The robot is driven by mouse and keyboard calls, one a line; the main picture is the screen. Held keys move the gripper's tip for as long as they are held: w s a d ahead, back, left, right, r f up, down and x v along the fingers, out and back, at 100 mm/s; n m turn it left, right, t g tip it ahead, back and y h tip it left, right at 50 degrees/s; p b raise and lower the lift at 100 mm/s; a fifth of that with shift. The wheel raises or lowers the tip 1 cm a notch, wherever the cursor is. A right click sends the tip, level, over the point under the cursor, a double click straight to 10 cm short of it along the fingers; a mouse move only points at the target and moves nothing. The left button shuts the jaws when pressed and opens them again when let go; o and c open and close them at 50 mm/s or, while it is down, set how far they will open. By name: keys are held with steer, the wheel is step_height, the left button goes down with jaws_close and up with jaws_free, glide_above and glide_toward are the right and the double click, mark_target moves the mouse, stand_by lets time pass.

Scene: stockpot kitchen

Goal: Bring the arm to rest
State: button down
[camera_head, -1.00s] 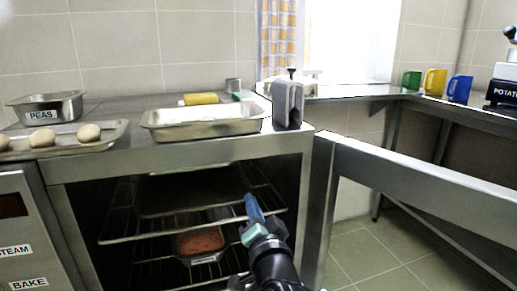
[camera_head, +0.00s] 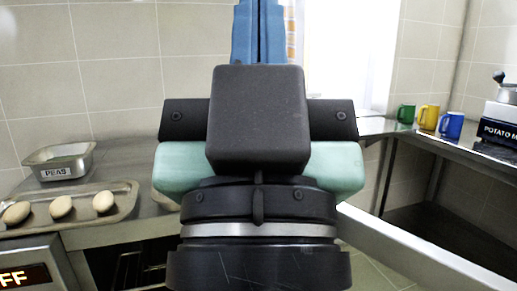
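My gripper (camera_head: 259,25) stands upright, close in front of the camera, and fills the middle of the view. Its two blue fingers point up and lie side by side, with only a thin line between them. They look shut, and I see nothing held. The fingertips run out of the top of the picture. My black and pale green wrist hides the middle of the counter and most of the oven.
At the left, a tray (camera_head: 118,212) with several pale rolls and a metal pan labelled PEAS (camera_head: 59,173) sit on the counter. Green (camera_head: 405,114), yellow (camera_head: 428,117) and blue (camera_head: 451,125) mugs stand back right.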

step_height(320, 180, up, 30)
steer(key=p, duration=2.7)
steer(key=shift+a, duration=0.15)
